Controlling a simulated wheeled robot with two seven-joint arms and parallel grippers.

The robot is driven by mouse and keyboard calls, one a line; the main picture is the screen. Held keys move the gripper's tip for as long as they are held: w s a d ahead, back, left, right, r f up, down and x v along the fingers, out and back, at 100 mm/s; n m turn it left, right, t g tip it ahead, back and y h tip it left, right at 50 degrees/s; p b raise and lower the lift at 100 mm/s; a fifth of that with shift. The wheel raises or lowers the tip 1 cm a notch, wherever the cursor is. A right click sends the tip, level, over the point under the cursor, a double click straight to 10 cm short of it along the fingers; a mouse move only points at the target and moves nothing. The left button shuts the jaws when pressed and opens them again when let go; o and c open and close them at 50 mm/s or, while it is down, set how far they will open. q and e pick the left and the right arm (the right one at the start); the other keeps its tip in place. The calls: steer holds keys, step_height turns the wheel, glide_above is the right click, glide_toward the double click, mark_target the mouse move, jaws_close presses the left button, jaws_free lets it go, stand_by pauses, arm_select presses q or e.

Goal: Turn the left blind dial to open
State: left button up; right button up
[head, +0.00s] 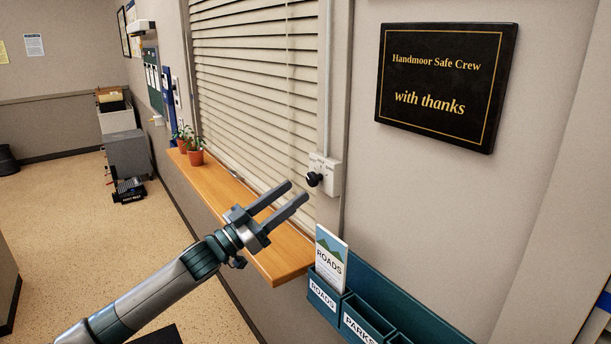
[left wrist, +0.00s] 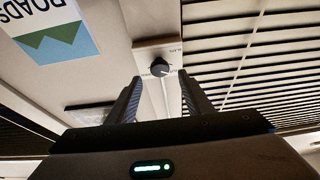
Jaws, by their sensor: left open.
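The blind dial is a black round knob (head: 314,179) on a pale control box (head: 329,172), fixed to the wall at the right edge of the blind (head: 255,80). The slats show narrow dark gaps in the head view. My left gripper (head: 296,191) is open and empty, just left of and below the knob in the head view. In the left wrist view the knob (left wrist: 160,68) stands beyond the two fingertips, between them and apart from them. Lettering on the box is too small to read. My right gripper is not in view.
A wooden sill (head: 283,258) with two potted plants (head: 194,150) runs under the blind. A teal leaflet rack (head: 362,306) holding a ROADS leaflet (head: 330,260) is on the wall at lower right. A black plaque (head: 446,84) hangs above it.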

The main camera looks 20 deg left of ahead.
mark_target(310, 180)
arm_select(q)
steer(key=p+x, duration=0.1)
steer(key=x, duration=0.4)
steer(key=shift+w+d+r+p, duration=0.1)
steer(key=shift+p, duration=0.25)
steer(key=c, duration=1)
